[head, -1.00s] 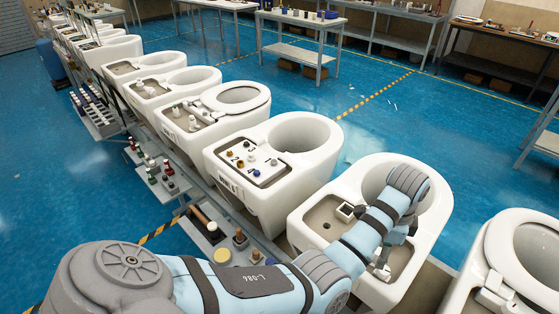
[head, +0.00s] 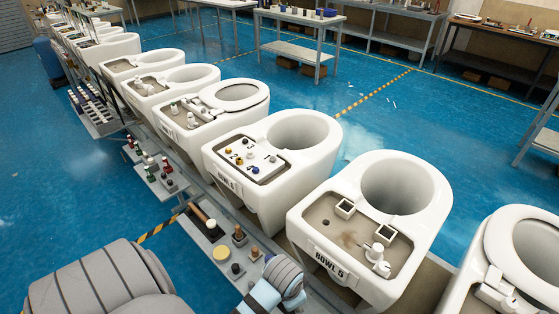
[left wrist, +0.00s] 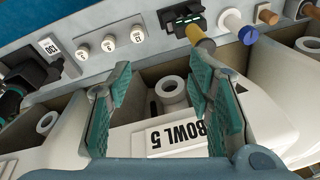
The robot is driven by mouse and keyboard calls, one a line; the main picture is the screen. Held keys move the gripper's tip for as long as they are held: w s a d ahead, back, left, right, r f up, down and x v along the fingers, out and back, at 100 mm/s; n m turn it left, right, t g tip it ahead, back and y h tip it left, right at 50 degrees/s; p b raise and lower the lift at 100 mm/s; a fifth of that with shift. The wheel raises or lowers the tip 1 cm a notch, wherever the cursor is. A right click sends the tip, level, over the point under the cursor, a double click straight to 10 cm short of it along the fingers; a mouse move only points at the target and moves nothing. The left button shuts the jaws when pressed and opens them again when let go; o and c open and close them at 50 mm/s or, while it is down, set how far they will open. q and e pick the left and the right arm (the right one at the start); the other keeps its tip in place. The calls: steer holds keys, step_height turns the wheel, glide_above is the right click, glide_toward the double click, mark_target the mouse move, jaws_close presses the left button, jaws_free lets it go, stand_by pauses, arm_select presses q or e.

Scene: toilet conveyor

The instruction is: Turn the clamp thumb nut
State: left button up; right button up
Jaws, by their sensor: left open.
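In the left wrist view my left gripper (left wrist: 160,105) is open and empty, with its green-padded fingers apart. Between and beyond the fingers are a white hollow cylinder (left wrist: 172,92) and the upside-down BOWL 5 label (left wrist: 172,133). A black and green clamp-like part (left wrist: 182,19) with a brass-coloured cylinder (left wrist: 200,46) is beyond the fingers at the top. I cannot tell for certain which part is the thumb nut. In the head view, bowl 5 (head: 423,190) has a white fitting (head: 377,259) on its deck.
A grey rail with round labelled buttons (left wrist: 109,44) crosses the wrist view. Bowl 4 (head: 300,130) stands left of bowl 5, and another bowl (head: 520,262) stands right. Small trays (head: 222,238) with parts line the near side.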

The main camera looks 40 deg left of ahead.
arm_select(q)
steer(key=s+a+f+n+b, duration=0.1)
steer(key=s+f+b, duration=0.1)
steer(key=f, duration=0.7)
steer(key=shift+s+f, duration=0.4)
steer(key=shift+s, duration=0.1)
steer(key=shift+a, duration=0.1)
step_height(320, 180, down, 11)
steer(key=s+n+t, duration=0.1)
steer(key=s+n, duration=0.1)
steer(key=s, duration=0.1)
steer(key=s+a+f+g+b, duration=0.1)
steer(key=s+f, duration=0.4)
steer(key=s, duration=0.4)
steer(key=s+a+f+g+b, duration=0.1)
steer(key=s+f, duration=0.4)
steer(key=s, duration=0.5)
steer(key=shift+s+a+f, duration=0.25)
steer(key=shift+a+f, duration=0.1)
steer(key=shift+a, duration=0.2)
